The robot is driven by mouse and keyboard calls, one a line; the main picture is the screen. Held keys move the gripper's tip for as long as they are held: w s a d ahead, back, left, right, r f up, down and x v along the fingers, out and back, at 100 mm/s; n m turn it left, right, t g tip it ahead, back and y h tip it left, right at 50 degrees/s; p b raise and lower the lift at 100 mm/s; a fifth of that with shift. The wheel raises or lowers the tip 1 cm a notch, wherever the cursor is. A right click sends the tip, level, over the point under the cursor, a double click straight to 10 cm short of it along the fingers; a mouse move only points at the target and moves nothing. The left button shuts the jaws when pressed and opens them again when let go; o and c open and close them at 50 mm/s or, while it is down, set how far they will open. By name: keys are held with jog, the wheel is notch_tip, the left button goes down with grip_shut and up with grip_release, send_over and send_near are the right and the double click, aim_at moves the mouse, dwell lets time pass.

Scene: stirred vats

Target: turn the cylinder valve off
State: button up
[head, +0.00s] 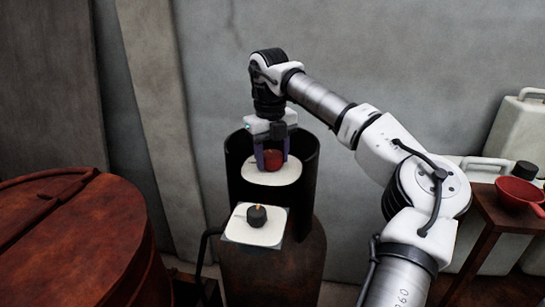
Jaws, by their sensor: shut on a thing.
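A rusty brown gas cylinder (270,270) stands upright in the middle of the head view, with a black curved collar (305,165) around its top. Inside the collar a red valve knob (273,158) sits over a pale round plate (268,178). My gripper (272,160) reaches down from above and is shut on the red knob, one finger on each side. In front, a black knob with a small orange mark (257,216) sits on a square white plate (242,235). The knob's underside is hidden.
A large rusty lidded vat (75,240) fills the lower left. On the right, a brown wooden stand (492,225) holds a red bowl (520,193), with white jugs (520,125) behind it. A grey wall closes off the back.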

aim_at(269, 154)
jog(key=m, duration=0.5)
jog(key=shift+r+m+b, duration=0.1)
jog(key=shift+m+b, duration=0.2)
jog(key=shift+m, duration=0.1)
dwell(0.3)
jog(key=o, duration=1)
jog(key=r, duration=1.3)
jog(key=shift+a+r+p, duration=0.3)
jog(key=shift+r+p, duration=0.05)
jog(key=shift+r, duration=0.05)
